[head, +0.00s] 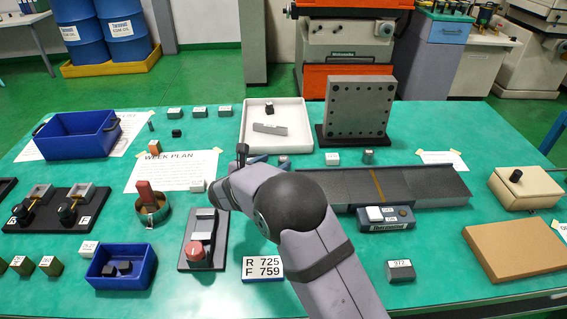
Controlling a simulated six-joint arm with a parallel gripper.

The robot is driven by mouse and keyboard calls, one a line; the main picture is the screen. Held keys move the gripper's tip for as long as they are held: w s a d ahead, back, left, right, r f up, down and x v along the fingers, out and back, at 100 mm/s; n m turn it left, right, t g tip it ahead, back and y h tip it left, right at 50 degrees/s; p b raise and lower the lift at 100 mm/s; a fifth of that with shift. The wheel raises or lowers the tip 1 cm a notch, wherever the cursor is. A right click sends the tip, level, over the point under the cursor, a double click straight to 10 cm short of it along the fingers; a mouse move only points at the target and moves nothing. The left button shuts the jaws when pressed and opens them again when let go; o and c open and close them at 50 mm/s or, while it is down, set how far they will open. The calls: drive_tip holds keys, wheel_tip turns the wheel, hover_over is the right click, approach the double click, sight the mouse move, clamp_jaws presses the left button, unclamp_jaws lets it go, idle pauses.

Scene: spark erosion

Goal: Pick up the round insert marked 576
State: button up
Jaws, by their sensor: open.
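I cannot read the mark 576 on any piece in the head view, so I cannot tell which is the round insert. A small grey, round-looking piece (368,157) stands on the green table, in front of the upright drilled plate, with its marking too small to read. A small dark upright piece (151,126) stands at the back left. My gripper (243,153) is near the table's middle, in front of the white tray and left of the grey piece. It is open, partly hidden by my arm, and nothing shows between its fingers.
The white tray (246,138) holds a grey bar (270,129) and a dark piece (269,108). The drilled plate (360,105) stands tall behind the long grey rail (432,185). A white labelled block (332,158) is beside the grey piece. Blue bins (75,137) are at left.

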sight(283, 158)
drive_tip(key=shift+p+x, duration=0.5)
drive_tip(key=shift+x, duration=1.9)
drive_tip(key=shift+s+d+f, duration=0.1)
drive_tip(key=shift+f, duration=0.05)
clamp_jaws()
